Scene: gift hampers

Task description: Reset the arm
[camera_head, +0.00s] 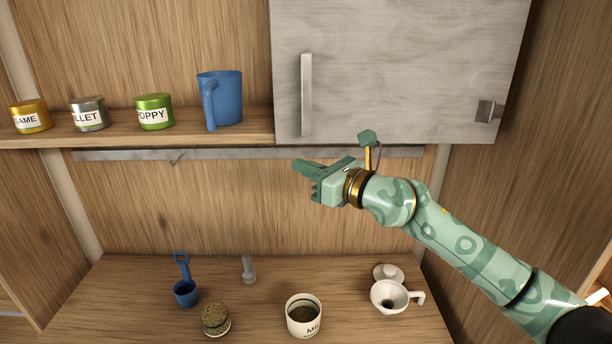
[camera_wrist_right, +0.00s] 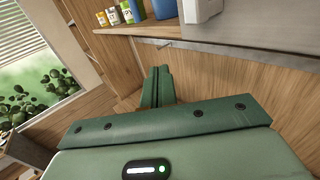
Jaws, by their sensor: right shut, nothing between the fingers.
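My right gripper (camera_head: 308,172) is in the middle of the head view, shut and empty, in front of the back wall just below the shelf. Its arm reaches in from the right. In the right wrist view the two green fingers (camera_wrist_right: 157,87) lie together with nothing between them. The gripper is apart from the cabinet and the things on the counter. My left gripper does not show in either view.
A grey cabinet door (camera_head: 400,65) hangs above the gripper. A blue jug (camera_head: 225,98) and several tins stand on the shelf (camera_head: 240,125). On the counter are a blue scoop (camera_head: 185,292), a glass jar (camera_head: 215,320), a labelled pot (camera_head: 304,322) and a white funnel cup (camera_head: 388,297).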

